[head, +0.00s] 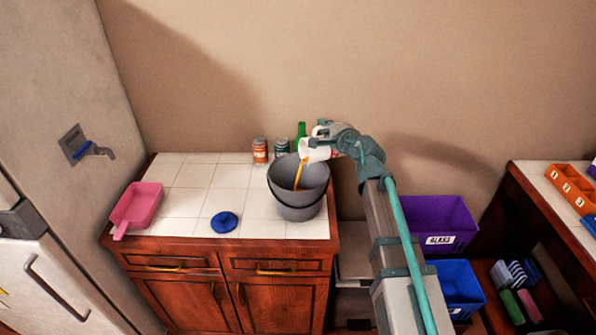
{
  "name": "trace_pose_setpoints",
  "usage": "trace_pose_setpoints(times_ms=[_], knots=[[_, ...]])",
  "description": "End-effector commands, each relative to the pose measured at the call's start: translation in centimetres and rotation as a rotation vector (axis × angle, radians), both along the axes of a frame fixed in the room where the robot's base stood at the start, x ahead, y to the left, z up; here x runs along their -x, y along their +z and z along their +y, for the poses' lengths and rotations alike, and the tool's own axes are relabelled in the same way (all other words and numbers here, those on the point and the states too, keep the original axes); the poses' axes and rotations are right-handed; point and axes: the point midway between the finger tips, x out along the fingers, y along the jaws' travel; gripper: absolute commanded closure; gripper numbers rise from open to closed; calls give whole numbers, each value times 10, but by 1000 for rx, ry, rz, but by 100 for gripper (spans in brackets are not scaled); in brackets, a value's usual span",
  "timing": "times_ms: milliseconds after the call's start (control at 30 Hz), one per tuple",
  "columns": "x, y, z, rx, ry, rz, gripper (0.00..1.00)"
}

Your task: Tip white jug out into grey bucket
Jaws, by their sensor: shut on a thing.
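The white jug (311,152) is tilted over the grey bucket (297,211), above its far right rim. An orange-brown stream (298,176) runs from the jug down into the bucket. My gripper (328,132) is shut on the jug at its right side; its fingers are small and partly hidden in this view. The bucket stands upright on the white tiled counter, at its right part. The bottom of the bucket's inside is hidden.
Two cans (260,150) (282,147) and a green bottle (301,132) stand behind the bucket. A pink dustpan (137,207) and a blue disc (224,222) lie on the counter. Purple (430,222) and blue (458,287) bins stand to the right.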

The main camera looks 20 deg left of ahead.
Motion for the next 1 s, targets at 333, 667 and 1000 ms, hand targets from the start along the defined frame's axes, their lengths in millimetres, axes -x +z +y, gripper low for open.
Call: trace_pose_setpoints(times_ms=[333, 667, 1000], knots=[[1, 2, 0, 17, -2, -17, 100], [2, 4, 0, 38, -3, -35, 100], [3, 5, 0, 54, -4, -50, 100]])
